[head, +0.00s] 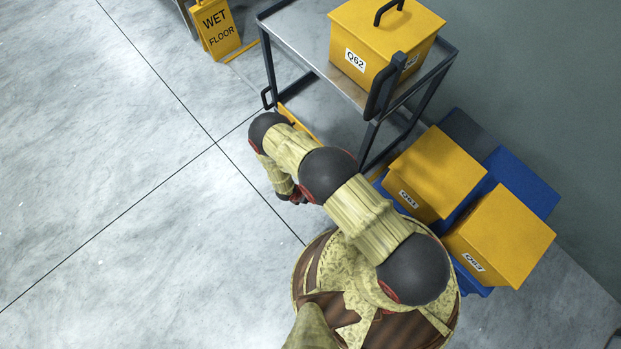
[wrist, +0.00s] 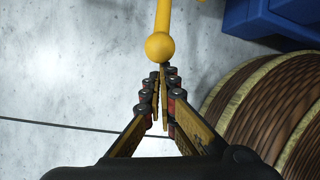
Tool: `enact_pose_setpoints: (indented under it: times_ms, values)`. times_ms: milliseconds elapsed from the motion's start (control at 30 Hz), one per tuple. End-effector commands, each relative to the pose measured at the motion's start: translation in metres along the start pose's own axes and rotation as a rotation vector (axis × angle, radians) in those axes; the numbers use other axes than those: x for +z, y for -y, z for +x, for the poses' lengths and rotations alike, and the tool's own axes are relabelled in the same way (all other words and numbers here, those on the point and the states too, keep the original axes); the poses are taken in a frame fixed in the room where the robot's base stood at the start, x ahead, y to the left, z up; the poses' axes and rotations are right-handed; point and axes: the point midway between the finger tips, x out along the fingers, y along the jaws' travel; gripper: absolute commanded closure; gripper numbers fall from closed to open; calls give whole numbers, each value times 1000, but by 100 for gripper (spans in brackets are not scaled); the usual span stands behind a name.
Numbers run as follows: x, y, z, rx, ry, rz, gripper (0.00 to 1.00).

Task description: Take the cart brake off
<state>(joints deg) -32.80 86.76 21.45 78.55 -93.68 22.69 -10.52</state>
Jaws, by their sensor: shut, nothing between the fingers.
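The cart (head: 298,40) is a grey metal frame with a flat top and dark legs, at the top of the head view. A yellow bar (head: 300,122) shows low at its near side, partly hidden behind my arm. In the wrist view a yellow lever (wrist: 163,16) comes down from the top edge and ends in a round yellow knob (wrist: 159,46). My gripper (wrist: 163,72) is shut and empty, its fingertips just below the knob in the picture. I cannot tell whether they touch it. In the head view my gripper (head: 298,196) is small and mostly hidden by my arm.
A yellow box (head: 385,40) marked Q62 stands on the cart top. Two more yellow boxes (head: 437,170) (head: 503,232) rest on blue crates (head: 522,180) at right, by the wall. A yellow wet floor sign (head: 216,28) stands at upper left. The floor at left is clear.

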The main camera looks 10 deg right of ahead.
Motion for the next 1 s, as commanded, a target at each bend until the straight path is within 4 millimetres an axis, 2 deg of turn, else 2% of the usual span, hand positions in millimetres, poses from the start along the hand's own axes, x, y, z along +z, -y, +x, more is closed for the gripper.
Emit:
enact_pose_setpoints:
  times_ms: [467,667,833,1000]
  values:
    - [11,3,-10,36,-128,-7,100]
    - [19,6,-20,36,-126,-10,100]
    - [34,11,-33,36,-126,-9,100]
    - [57,18,-47,36,-125,-6,100]
